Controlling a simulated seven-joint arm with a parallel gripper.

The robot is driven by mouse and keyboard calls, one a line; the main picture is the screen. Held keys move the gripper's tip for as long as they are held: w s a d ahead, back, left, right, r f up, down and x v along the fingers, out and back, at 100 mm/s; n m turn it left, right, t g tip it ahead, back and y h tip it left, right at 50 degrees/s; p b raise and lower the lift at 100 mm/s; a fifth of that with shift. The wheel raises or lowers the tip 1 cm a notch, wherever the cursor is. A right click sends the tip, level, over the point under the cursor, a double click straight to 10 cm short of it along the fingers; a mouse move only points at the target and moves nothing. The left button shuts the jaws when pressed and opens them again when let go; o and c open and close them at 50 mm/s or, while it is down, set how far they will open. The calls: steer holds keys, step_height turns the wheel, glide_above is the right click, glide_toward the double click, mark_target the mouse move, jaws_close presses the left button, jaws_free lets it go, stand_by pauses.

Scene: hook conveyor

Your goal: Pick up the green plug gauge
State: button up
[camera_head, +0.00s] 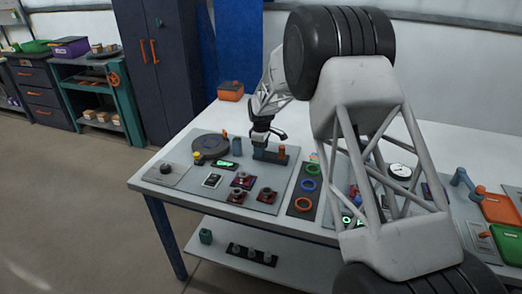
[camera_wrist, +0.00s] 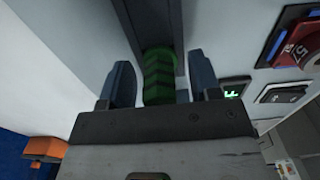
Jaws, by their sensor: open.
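A green ribbed cylinder, which looks like the green plug gauge (camera_wrist: 158,76), shows in the wrist view against a dark strip. My gripper (camera_wrist: 160,82) is open, with one blue-grey finger on each side of it. Slim gaps show between the fingers and the green piece, so it does not look clamped. In the head view my gripper (camera_head: 267,136) is over the back of the grey panel, just above a dark blue rack (camera_head: 270,155) with an orange peg. I cannot make out the green gauge there.
An orange box (camera_head: 230,91) stands behind on the table; it also shows in the wrist view (camera_wrist: 45,148). A dark round turntable (camera_head: 210,146), a green-lit display (camera_head: 228,165) and red switches lie nearby. My arm covers part of the table at right.

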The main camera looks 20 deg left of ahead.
steer(key=shift+c, duration=0.4)
steer(key=c, duration=0.9)
steer(key=shift+c, duration=0.2)
steer(key=shift+r, duration=0.15)
steer(key=shift+r, duration=0.75)
step_height(320, 180, up, 2)
steer(key=shift+r, duration=0.1)
steer(key=s+d, duration=0.4)
steer(key=s, duration=0.3)
steer(key=s+d+r, duration=0.1)
steer(key=s+d, duration=0.2)
steer(key=s, duration=0.4)
steer(key=shift+d, duration=0.4)
